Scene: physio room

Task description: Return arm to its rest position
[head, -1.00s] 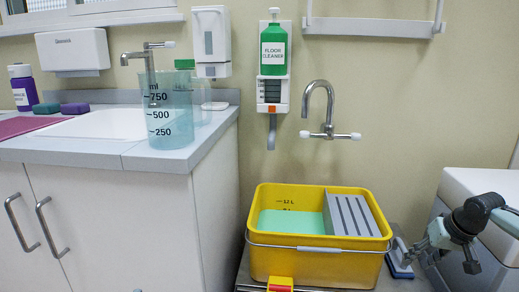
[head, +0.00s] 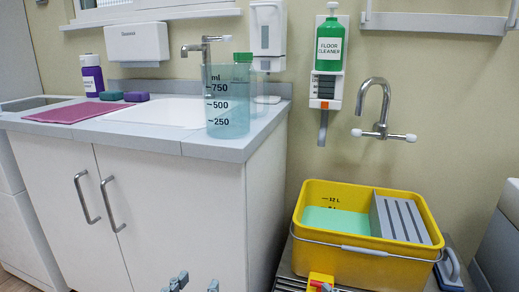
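The tips of my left gripper (head: 195,284) show at the bottom edge of the head view, in front of the white sink cabinet (head: 180,215). Its two grey fingertips stand apart with nothing visible between them; the rest of the gripper is below the frame. My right gripper and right arm are not in view.
A yellow bucket (head: 367,262) with pale green liquid and a grey ribbed insert (head: 402,218) stands at right. A blue-edged item (head: 449,268) lies beside it. A clear measuring jug (head: 228,100) stands near the counter's front corner. Green floor cleaner (head: 329,42) hangs on the wall.

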